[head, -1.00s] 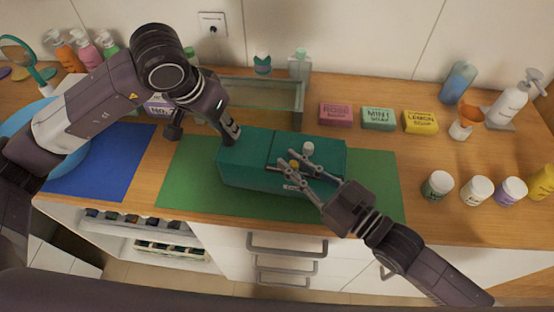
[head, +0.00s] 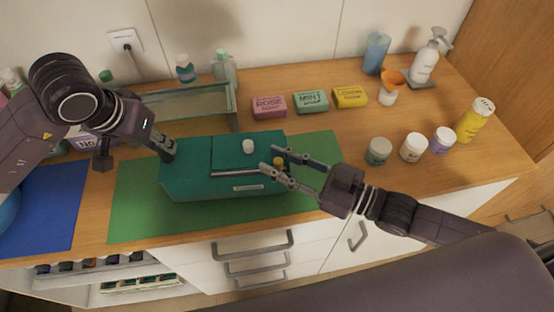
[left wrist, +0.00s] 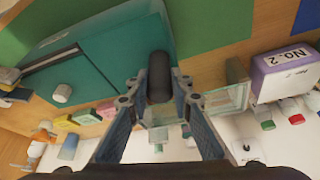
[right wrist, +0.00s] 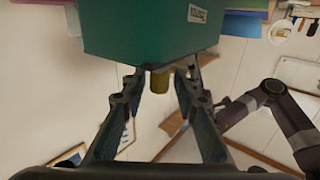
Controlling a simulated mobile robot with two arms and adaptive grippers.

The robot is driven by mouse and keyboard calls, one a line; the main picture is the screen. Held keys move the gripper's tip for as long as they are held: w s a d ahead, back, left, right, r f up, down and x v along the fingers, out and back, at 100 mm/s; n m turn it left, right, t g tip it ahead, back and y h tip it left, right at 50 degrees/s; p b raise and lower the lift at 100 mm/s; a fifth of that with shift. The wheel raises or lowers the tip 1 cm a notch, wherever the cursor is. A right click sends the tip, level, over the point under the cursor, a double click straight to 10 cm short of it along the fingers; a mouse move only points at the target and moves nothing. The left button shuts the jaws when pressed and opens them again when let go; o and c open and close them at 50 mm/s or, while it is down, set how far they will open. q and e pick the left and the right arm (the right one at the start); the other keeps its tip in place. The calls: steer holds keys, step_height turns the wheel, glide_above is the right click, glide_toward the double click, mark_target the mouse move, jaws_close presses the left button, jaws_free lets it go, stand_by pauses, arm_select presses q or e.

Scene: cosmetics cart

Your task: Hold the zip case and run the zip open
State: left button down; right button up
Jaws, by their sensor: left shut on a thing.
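The teal zip case (head: 225,187) lies on a green mat. A dark slit (head: 240,173) runs along its top to near the right end, where the yellow zip pull (head: 279,162) sits. A white knob (head: 248,146) stands behind the slit. My left gripper (head: 168,152) is shut on a dark grip (left wrist: 159,77) at the case's left end. My right gripper (head: 268,159) is at the right end with its fingers apart, on either side of the pull. The pull also shows between them in the right wrist view (right wrist: 159,82), with visible gaps.
A glass tray (head: 233,117) stands behind the case. Soap bars, including a pink one (head: 269,107), lie behind right. Several jars, including a green-labelled one (head: 378,151), stand to the right. The green mat (head: 135,215) is clear in front.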

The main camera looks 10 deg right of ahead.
steer(key=shift+o, duration=0.2)
steer(key=v, duration=1.2)
stand_by(0.4)
arm_select(q)
steer(key=c, duration=1.6)
jaws_free()
